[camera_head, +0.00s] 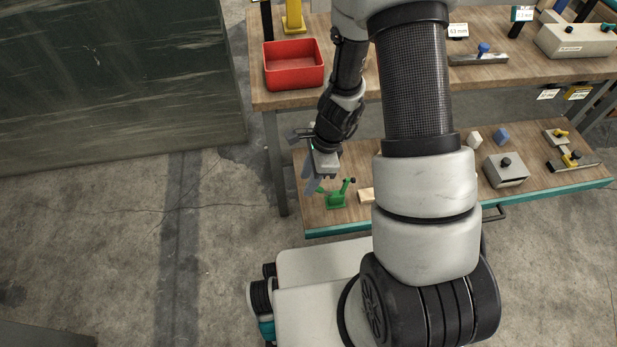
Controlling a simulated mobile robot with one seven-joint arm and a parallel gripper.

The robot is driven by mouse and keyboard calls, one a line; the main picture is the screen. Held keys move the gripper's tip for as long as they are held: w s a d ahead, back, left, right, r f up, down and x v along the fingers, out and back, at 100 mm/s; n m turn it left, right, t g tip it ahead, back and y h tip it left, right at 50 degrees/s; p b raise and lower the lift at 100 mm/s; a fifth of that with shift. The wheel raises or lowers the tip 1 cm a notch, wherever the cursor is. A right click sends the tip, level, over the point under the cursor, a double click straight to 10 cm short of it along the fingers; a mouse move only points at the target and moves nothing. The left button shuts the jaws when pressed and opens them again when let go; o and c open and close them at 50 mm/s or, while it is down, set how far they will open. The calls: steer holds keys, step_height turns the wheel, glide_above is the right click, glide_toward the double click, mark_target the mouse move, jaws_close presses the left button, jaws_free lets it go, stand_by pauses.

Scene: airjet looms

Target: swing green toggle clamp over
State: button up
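The green toggle clamp (336,200) stands near the left front of the lower wooden shelf. Its handle leans up to the right and ends in a dark knob. My gripper (313,183) hangs just above and to the left of the clamp, with its fingers pointing down. The fingers partly overlap the clamp's left side in this view. Whether they touch it I cannot tell. The finger gap is too small and too covered to read.
A red bin (293,64) stands on the upper bench top at the left. A grey box (505,170) and a yellow clamp (571,160) sit further right. The floor left of the bench is clear.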

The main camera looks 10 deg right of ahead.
steer(key=p+v, duration=0.2)
steer(key=a+p+v, duration=0.1)
steer(key=v, duration=0.1)
steer(key=p+v, duration=0.2)
steer(key=shift+a+r+p, duration=0.25)
steer(key=shift+r+p, duration=0.05)
steer(key=shift+r, duration=0.15)
steer(key=shift+f, duration=0.1)
steer(key=p+v, duration=0.6)
steer(key=v, duration=1.1)
steer(key=shift+d, duration=0.15)
steer(key=shift+r, duration=0.3)
